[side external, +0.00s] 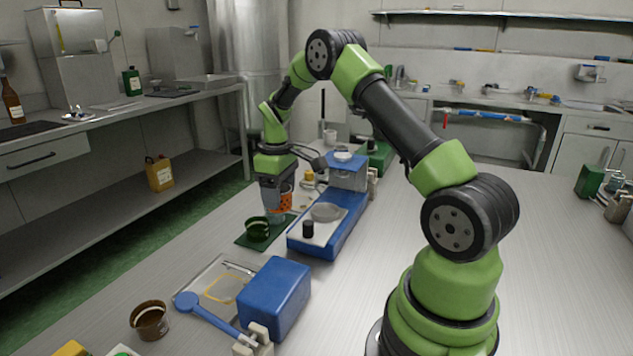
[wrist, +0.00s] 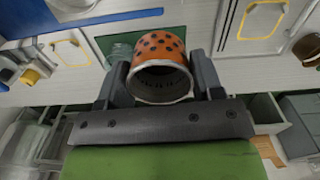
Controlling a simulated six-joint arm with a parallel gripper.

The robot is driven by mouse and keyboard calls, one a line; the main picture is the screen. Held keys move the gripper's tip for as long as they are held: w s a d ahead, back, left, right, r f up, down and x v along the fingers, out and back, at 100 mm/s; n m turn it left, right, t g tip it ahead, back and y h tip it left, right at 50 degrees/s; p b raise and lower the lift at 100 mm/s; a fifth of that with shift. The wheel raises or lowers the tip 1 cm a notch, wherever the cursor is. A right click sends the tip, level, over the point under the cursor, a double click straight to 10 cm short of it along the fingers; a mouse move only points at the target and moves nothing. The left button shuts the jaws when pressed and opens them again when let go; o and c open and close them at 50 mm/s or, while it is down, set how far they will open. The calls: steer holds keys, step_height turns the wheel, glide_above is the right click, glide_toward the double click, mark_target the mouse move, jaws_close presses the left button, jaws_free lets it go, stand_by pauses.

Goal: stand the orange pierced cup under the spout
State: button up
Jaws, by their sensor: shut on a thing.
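The orange pierced cup (wrist: 162,45) is held between the two fingers of my gripper (wrist: 161,78) in the wrist view, with its open rim facing the camera. In the side view the cup (side external: 286,198) shows in part beside my gripper (side external: 276,205), above the bench. A blue machine (side external: 327,237) with a grey upper block (side external: 347,175) stands to the right. I cannot make out the spout clearly.
A blue box (side external: 275,295), a blue-handled tool (side external: 207,309) and a brown cup (side external: 150,320) lie nearer the camera. A small black cylinder (side external: 308,229) stands on the blue machine's pale top.

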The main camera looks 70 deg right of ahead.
steer(key=w+a+f+n, duration=0.1)
steer(key=w+a+f, duration=0.15)
steer(key=a, duration=0.55)
steer(key=w+a+f, duration=0.1)
steer(key=w+a, duration=0.2)
steer(key=a, duration=0.6)
steer(key=shift+w+d+f, duration=0.1)
steer(key=shift+w+f, duration=0.05)
steer(key=shift+f, duration=2.85)
steer(key=shift+s, duration=1.5)
steer(key=shift+s+f, duration=0.1)
steer(key=o, duration=1)
steer(key=shift+o, duration=0.2)
step_height(320, 180, up, 8)
steer(key=w, duration=0.1)
steer(key=shift+f, duration=0.25)
